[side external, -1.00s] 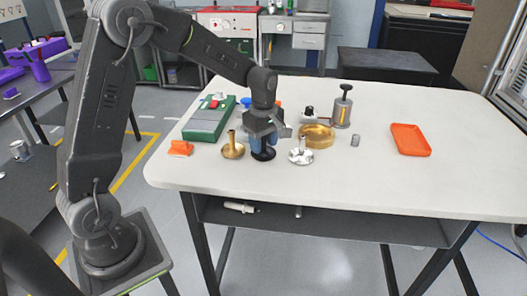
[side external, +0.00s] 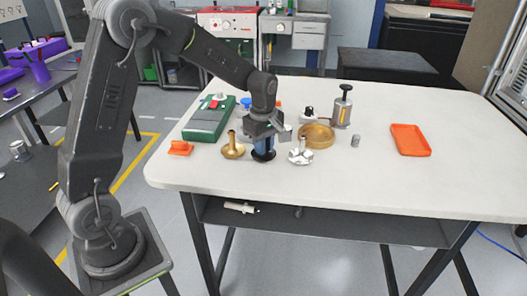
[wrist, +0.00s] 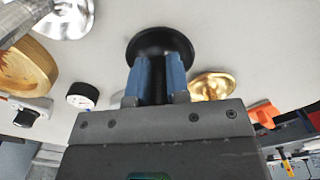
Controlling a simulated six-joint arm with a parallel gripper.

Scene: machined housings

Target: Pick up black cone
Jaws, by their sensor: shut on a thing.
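The black cone (side external: 263,156) stands on the white table, its round dark base flaring out below my gripper. In the wrist view the black cone (wrist: 160,42) shows as a wide black disc just beyond the fingertips. My gripper (side external: 263,143) points down and is shut on the black cone. In the wrist view my gripper (wrist: 160,75) has its blue fingers on either side of the cone's narrow part, which they mostly hide. I cannot tell whether the base is slightly off the table.
A brass cone (side external: 232,147) stands close on the left and a silver part (side external: 300,152) close on the right. A green case (side external: 208,121) sits behind left.

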